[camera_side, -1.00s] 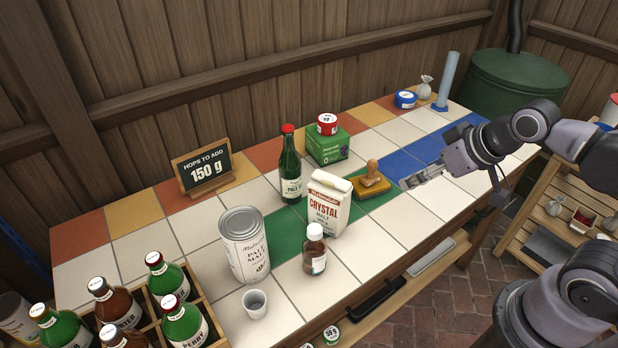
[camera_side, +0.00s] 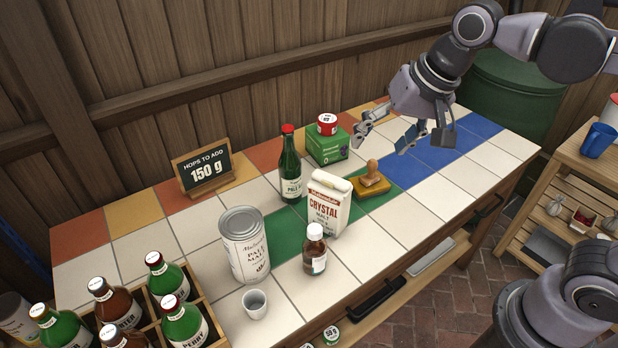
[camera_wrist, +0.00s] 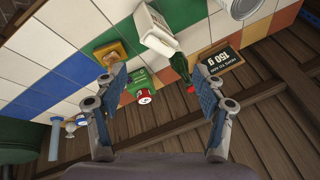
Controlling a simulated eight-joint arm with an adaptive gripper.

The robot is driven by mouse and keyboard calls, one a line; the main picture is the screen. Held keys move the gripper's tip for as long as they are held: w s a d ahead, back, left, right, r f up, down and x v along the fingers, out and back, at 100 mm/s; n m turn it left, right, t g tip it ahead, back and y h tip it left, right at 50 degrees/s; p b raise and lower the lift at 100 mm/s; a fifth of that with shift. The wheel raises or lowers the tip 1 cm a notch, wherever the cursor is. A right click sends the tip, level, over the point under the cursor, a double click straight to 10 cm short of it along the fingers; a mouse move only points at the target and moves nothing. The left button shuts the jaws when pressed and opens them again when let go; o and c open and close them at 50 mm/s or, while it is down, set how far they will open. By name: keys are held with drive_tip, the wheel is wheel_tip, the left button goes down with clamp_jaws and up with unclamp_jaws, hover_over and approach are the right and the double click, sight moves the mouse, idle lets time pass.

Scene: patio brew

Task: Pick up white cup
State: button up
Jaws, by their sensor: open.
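A small white cup (camera_side: 255,303) stands upright on the tiles near the front left of the bench, in front of the large pale malt can (camera_side: 244,245). It does not show in the wrist view. My gripper (camera_side: 381,139) is open and empty, raised above the back right part of the bench, far from the cup. Its two fingers also show spread apart in the wrist view (camera_wrist: 161,88), with nothing between them.
Between gripper and cup stand the crystal malt carton (camera_side: 328,204), brown bottle (camera_side: 315,250), green bottle (camera_side: 290,165), stamp (camera_side: 371,182) and green box (camera_side: 327,146). A bottle crate (camera_side: 206,302) is left of the cup. Tiles right of the brown bottle are clear.

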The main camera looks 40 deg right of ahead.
drive_tip(key=w+a+m+g, duration=0.35)
drive_tip(key=a+m, duration=0.35)
drive_tip(key=a, duration=0.7)
drive_tip(key=m+g+h, duration=0.1)
drive_tip(key=m, duration=0.5)
hover_over(255, 301)
drive_tip(key=s, duration=0.2)
wheel_tip(255, 301, down, 18)
drive_tip(key=shift+w+a+f, duration=0.1)
drive_tip(key=shift+a+f, duration=0.05)
drive_tip(key=shift+f, duration=2.6)
drive_tip(key=shift+w+a+f, duration=0.1)
drive_tip(key=shift+f, duration=2.65)
drive_tip(key=c, duration=0.9)
